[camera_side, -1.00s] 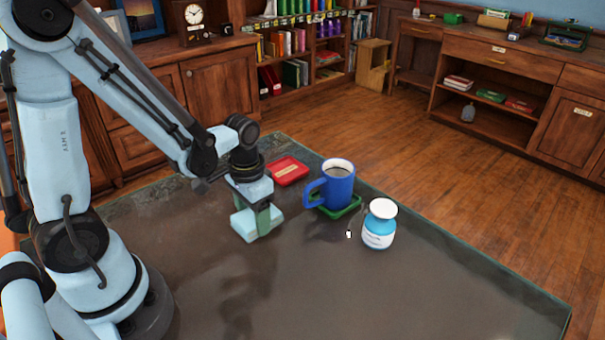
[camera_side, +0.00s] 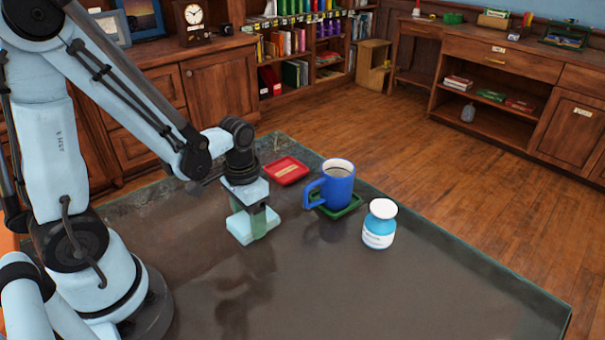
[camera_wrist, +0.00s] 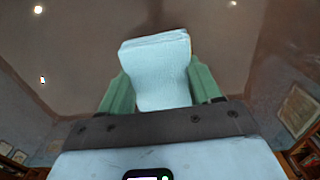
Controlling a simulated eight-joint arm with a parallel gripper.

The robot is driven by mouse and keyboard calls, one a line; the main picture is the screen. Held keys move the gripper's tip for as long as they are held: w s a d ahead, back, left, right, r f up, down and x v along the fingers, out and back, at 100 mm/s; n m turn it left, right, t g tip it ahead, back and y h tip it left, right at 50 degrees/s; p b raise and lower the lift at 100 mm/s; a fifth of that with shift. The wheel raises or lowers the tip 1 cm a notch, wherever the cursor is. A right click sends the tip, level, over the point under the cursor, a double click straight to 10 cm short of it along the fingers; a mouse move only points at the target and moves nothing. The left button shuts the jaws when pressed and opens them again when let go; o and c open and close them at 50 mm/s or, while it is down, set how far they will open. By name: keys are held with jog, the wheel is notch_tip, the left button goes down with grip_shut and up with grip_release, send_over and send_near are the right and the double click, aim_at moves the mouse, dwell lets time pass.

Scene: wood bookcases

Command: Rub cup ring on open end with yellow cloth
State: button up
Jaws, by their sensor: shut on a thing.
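My gripper (camera_side: 254,220) points down over the left middle of the dark table (camera_side: 400,290). It is shut on a pale blue, folded-looking pad (camera_side: 240,229); no yellow cloth shows. In the wrist view the pad (camera_wrist: 160,75) sits between my two green fingers. Its lower face is at or just above the table; I cannot tell if it touches. A blue cup (camera_side: 338,187) with dark liquid stands upright on a green coaster (camera_side: 352,207), right of my gripper. No clear cup ring shows; the tabletop has only dark, blurred patches and reflections.
A red coaster (camera_side: 286,170) lies behind my gripper, near the table's back edge. A blue and white bottle (camera_side: 379,224) stands right of the cup. The front and right of the table are clear. Wooden cabinets and bookcases stand beyond it.

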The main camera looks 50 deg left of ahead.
aim_at(235, 226)
jog(key=shift+s, duration=1.6)
jog(key=shift+r, duration=4.05)
